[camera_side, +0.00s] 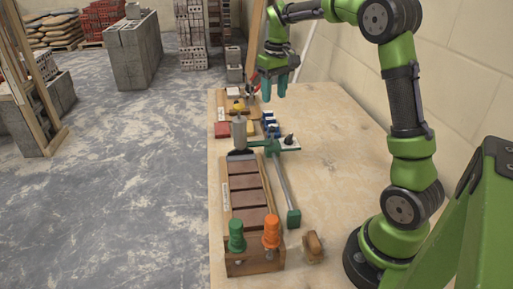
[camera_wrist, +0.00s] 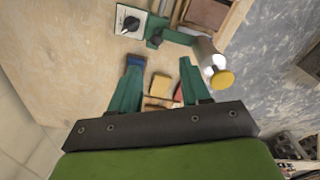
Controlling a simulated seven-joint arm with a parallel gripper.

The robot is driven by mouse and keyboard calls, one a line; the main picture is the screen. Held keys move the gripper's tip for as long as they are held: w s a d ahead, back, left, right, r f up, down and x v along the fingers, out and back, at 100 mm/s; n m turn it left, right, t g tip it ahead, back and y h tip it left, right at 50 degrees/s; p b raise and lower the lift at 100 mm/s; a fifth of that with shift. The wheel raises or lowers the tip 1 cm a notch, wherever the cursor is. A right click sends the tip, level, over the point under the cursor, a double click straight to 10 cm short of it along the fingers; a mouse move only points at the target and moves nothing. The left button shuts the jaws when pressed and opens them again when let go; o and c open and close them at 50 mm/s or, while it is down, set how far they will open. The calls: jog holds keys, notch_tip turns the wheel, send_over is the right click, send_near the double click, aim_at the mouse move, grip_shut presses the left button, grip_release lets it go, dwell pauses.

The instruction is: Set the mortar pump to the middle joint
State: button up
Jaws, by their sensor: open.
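The mortar pump, a grey cylinder (camera_side: 239,132) on a green bracket, stands over the far end of a wooden rack (camera_side: 233,266) of brown bricks with gaps between them. Its bracket meets a rail that runs along the rack's right side to a green end block (camera_side: 293,218). In the wrist view the cylinder (camera_wrist: 207,55) is silver with a yellow end, right of the fingers. My gripper (camera_side: 274,92) is open and empty, above and beyond the pump, apart from it. Its teal fingers also show in the wrist view (camera_wrist: 158,88).
A white plate with a black knob (camera_side: 289,142) lies right of the pump; it also shows in the wrist view (camera_wrist: 130,22). Red (camera_side: 222,129), yellow and blue blocks lie beyond. Green (camera_side: 236,235) and orange (camera_side: 271,231) posts stand at the rack's near end. A wooden-handled tool (camera_side: 314,244) lies beside it.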

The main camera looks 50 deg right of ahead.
aim_at(272, 132)
jog(key=shift+n+g, duration=0.3)
jog(key=shift+n, duration=0.5)
jog(key=f, duration=1.5)
jog(key=shift+w+d, duration=0.3)
jog(key=shift+d, duration=0.1)
jog(key=shift+r, duration=0.1)
grip_shut()
